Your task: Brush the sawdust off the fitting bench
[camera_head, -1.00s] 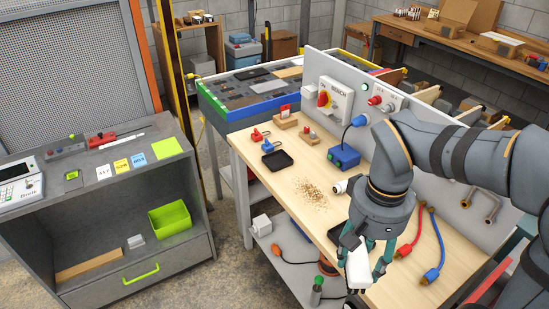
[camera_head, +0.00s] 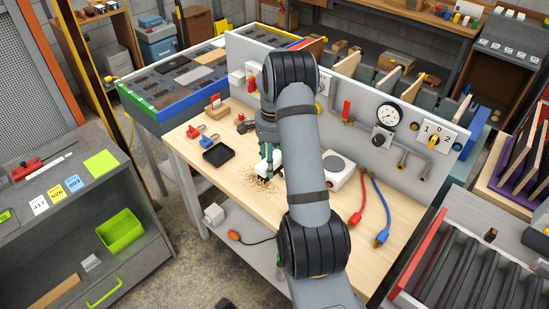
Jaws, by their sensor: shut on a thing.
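The fitting bench (camera_head: 229,172) has a pale wooden top. A patch of loose sawdust (camera_head: 240,183) lies near its front edge, right of the black tray. My gripper (camera_head: 267,160) is over the bench at the back right of the sawdust. It is shut on a small white thing with a dark lower end (camera_head: 264,172), perhaps a brush. That end is down at the edge of the sawdust; I cannot tell whether it touches the top. My arm hides part of the bench and its back panel.
A white square unit with a round plate (camera_head: 337,168) and red (camera_head: 357,217) and blue (camera_head: 382,236) cables lie to the right. A grey panel (camera_head: 410,165) stands behind.

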